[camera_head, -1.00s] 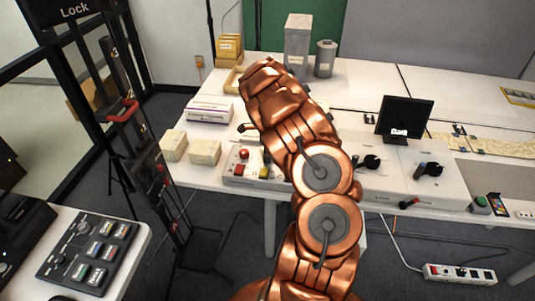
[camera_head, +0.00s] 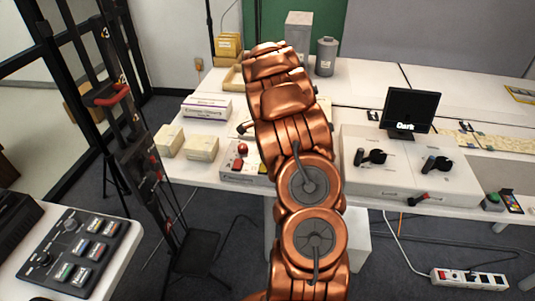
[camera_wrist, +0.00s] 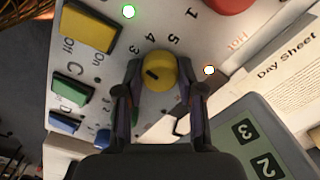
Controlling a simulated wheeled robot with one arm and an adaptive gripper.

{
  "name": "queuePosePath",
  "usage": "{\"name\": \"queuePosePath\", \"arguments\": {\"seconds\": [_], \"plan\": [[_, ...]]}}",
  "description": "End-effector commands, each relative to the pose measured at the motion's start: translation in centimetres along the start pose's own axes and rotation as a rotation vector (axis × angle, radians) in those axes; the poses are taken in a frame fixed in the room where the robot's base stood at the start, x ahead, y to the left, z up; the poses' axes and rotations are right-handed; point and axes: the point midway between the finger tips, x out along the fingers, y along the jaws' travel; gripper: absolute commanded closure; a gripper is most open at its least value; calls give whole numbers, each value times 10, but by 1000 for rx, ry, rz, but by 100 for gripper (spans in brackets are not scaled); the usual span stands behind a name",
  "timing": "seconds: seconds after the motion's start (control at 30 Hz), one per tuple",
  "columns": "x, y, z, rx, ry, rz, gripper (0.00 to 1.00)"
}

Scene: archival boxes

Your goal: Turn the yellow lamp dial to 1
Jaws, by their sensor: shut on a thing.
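The yellow lamp dial (camera_wrist: 160,62) is in the middle of the wrist view, with a short black mark on its face pointing to the lower left. Printed 4 and 5 lie just above it, a 3 is at its upper left, and a 1 is higher up at the right. My gripper (camera_wrist: 160,78) has one finger on each side of the dial and is shut on it. The fingers hide the numbers lower around the dial. In the head view my copper arm hides the gripper and the dial.
Around the dial are a yellow switch (camera_wrist: 90,27), a green switch (camera_wrist: 72,92), a blue switch (camera_wrist: 64,123), a red knob (camera_wrist: 232,3) and a grey numbered pad (camera_wrist: 252,140). In the head view, a small screen (camera_head: 409,107) reads "Dark" and pale boxes (camera_head: 201,147) stand left of my arm.

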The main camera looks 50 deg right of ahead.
Motion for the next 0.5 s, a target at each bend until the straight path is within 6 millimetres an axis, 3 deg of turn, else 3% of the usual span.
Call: {"name": "queuePosePath", "arguments": {"seconds": [0.5], "plan": [[4, 2, 2, -490, -5, 4, 97]]}}
